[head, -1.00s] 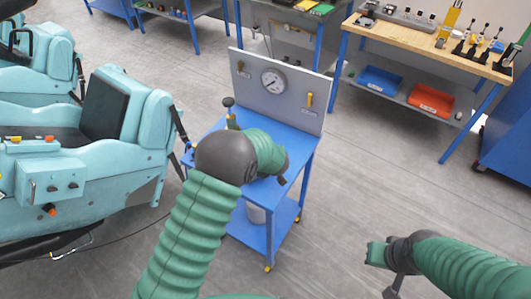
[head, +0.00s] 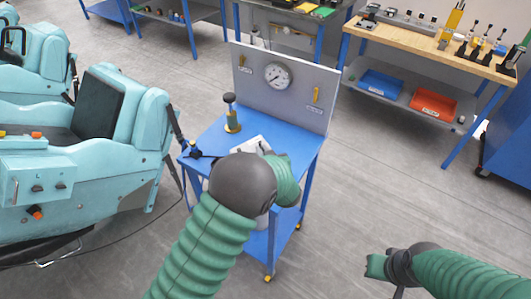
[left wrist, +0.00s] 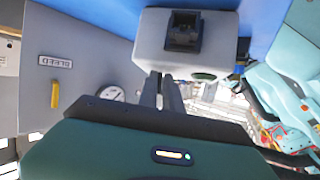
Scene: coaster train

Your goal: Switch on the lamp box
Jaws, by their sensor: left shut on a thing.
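A pale grey box, which I take as the lamp box (left wrist: 218,45), fills the top middle of the left wrist view. It has a black switch housing (left wrist: 183,32) and a dark green round part (left wrist: 204,77). In the head view a pale part of the box (head: 252,143) shows on the blue cart, mostly hidden behind my left arm. My left gripper (left wrist: 164,82) is shut at the box's near edge; its fingertips are partly hidden there. My right gripper (head: 378,266) hangs over the floor at lower right, away from the cart; its fingers are not clear.
The blue cart (head: 205,143) carries an upright panel with a gauge (head: 278,76) and yellow levers. A brass-based black-knobbed part (head: 232,118) stands at its left. Teal seats (head: 110,110) are left of the cart. A workbench (head: 425,45) stands behind right.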

